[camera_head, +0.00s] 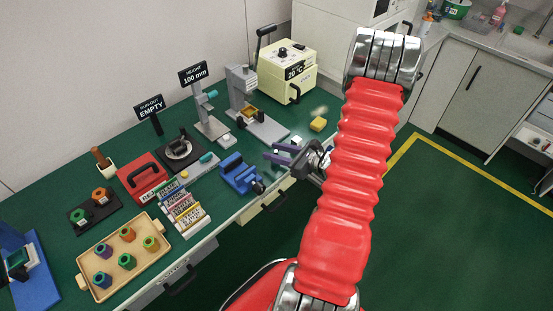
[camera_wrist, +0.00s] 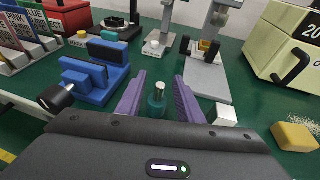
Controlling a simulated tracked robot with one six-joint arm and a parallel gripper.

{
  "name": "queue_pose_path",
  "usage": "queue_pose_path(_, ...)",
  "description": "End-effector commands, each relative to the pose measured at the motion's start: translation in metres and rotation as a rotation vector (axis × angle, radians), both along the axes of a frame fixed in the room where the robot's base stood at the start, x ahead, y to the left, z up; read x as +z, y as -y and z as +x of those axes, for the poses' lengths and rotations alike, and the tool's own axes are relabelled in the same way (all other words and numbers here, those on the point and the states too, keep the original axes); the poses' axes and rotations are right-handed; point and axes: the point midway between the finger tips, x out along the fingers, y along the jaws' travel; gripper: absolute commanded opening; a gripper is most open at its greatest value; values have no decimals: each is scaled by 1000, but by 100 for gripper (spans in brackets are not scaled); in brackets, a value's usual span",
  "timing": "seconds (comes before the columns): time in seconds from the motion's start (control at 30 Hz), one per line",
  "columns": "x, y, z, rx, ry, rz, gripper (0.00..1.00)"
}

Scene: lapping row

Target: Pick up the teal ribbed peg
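The teal ribbed peg (camera_wrist: 156,104) shows in the wrist view as a short teal cylinder with a silver top, standing on the green bench. My gripper (camera_wrist: 158,92) has its two purple fingers on either side of the peg, with a visible gap on both sides. It is open and not closed on the peg. The peg's lower part is hidden behind my gripper's dark body. In the head view my gripper (camera_head: 277,154) is over the bench's front edge, and the peg is too small there to make out clearly.
A blue vise (camera_wrist: 88,76) stands left of my gripper. A white cube (camera_wrist: 223,114) and a yellow sponge (camera_wrist: 295,137) lie to the right. A grey stand (camera_wrist: 207,75) is behind. A wooden tray (camera_head: 152,277) holds several coloured pieces at the bench's near left.

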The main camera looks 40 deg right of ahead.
Motion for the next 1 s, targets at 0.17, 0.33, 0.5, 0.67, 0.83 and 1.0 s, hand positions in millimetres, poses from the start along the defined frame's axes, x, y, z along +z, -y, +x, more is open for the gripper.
queue_pose_path(0.17, 0, 0, 1, -1, 0, 0, 33)
queue_pose_path(0.33, 0, 0, 1, 0, 0, 0, 33)
queue_pose_path(0.5, 0, 0, 1, 0, 0, 0, 33)
queue_pose_path(0.67, 0, 0, 1, 0, 0, 0, 24)
queue_pose_path(0.83, 0, 0, 1, 0, 0, 0, 12)
queue_pose_path(1.0, 0, 0, 1, 0, 0, 0, 0)
